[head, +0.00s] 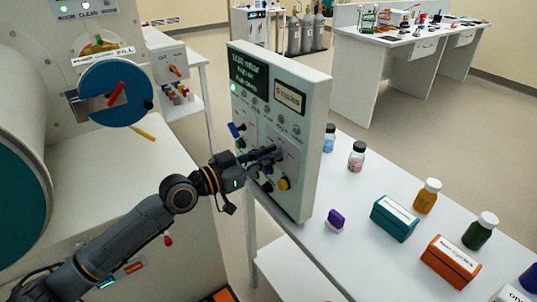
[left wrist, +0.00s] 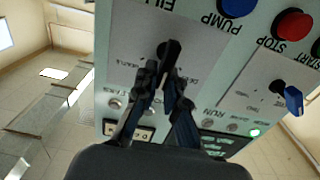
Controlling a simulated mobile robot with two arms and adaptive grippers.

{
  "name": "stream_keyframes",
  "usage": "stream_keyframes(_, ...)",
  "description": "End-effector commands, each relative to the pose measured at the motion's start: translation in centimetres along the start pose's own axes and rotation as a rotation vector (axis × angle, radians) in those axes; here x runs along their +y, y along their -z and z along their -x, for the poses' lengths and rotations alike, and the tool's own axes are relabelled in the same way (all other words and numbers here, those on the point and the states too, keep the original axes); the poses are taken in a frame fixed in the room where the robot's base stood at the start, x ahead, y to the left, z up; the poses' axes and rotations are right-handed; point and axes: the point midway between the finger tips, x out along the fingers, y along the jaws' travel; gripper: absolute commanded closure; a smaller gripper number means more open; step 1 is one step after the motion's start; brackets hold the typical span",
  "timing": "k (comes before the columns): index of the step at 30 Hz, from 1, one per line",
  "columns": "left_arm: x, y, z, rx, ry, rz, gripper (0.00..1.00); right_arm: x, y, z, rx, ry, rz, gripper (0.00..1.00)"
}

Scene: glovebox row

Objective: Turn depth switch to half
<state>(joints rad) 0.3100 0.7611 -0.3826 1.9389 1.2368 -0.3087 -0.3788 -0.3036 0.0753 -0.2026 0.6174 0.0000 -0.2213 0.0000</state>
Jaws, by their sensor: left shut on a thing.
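The upright control panel (head: 310,130) stands on the white table; in the left wrist view its face (left wrist: 120,60) appears upside down. A black rotary knob (left wrist: 167,48) sits on a grey plate there, with small labels too blurred to read fully; it seems to be the depth switch. My left gripper (left wrist: 165,78) is shut on this knob, its fingers on both sides of it. In the head view my left gripper (head: 272,154) reaches the panel's face from the left and hides the knob. My right gripper is not in view.
A blue-handled switch (left wrist: 291,98), a red stop button (left wrist: 294,24) and a blue pump button (left wrist: 237,5) are close by on the panel. Bottles and boxes, such as the teal box (head: 394,218), stand right of it. A blue round door (head: 115,92) is at left.

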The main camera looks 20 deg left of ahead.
Motion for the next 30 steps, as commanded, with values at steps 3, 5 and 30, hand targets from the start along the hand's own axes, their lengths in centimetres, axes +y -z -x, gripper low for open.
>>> stream_keyframes(3,-0.1,-0.1,0.0,0.000,0.000,0.024,1.00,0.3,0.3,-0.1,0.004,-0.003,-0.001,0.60)
stream_keyframes(5,-0.2,-0.1,0.0,0.000,0.000,0.069,1.00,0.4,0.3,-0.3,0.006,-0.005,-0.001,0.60)
stream_keyframes(30,-1.1,-0.3,0.0,0.000,0.000,0.494,0.66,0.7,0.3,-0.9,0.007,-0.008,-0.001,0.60)
